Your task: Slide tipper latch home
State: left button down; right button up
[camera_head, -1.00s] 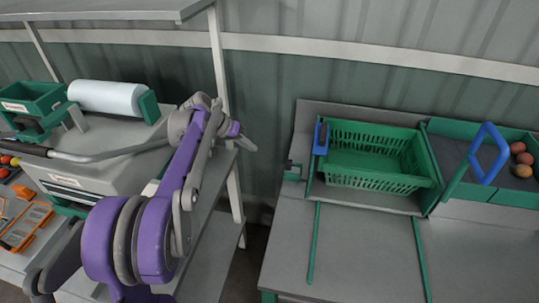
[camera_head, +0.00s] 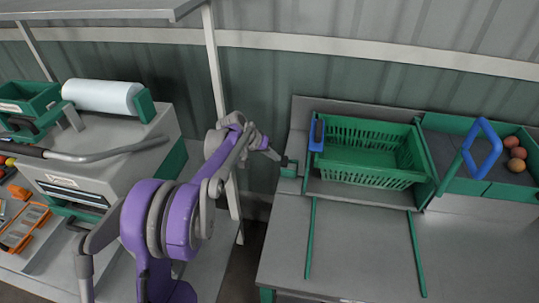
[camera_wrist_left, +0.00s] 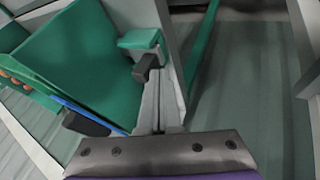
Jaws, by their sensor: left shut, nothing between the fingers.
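The tipper latch shows as a small green block (camera_head: 289,168) on the left edge of the grey bench, beside the tipper that holds the green crate (camera_head: 372,182). In the left wrist view the latch is a green bracket (camera_wrist_left: 140,38) with a dark knob (camera_wrist_left: 147,66) below it. My left gripper (camera_head: 276,156) is shut and empty, its tips right beside the latch. In the left wrist view its grey fingers (camera_wrist_left: 158,88) lie close to the right of the knob; I cannot tell whether they touch it. My right gripper is not in view.
A green bin (camera_head: 470,168) with a blue handle and round fruit is to the right. Two green rails (camera_head: 311,240) run along the clear bench front. A grey machine (camera_head: 120,150) with a white roll stands left.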

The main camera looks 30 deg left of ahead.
aim_at(286, 159)
pick_arm(q)
jog(key=shift+d, duration=0.1)
jog(key=d, duration=0.3)
jog(key=shift+w+d, duration=0.15)
jog(key=shift+w, duration=0.25)
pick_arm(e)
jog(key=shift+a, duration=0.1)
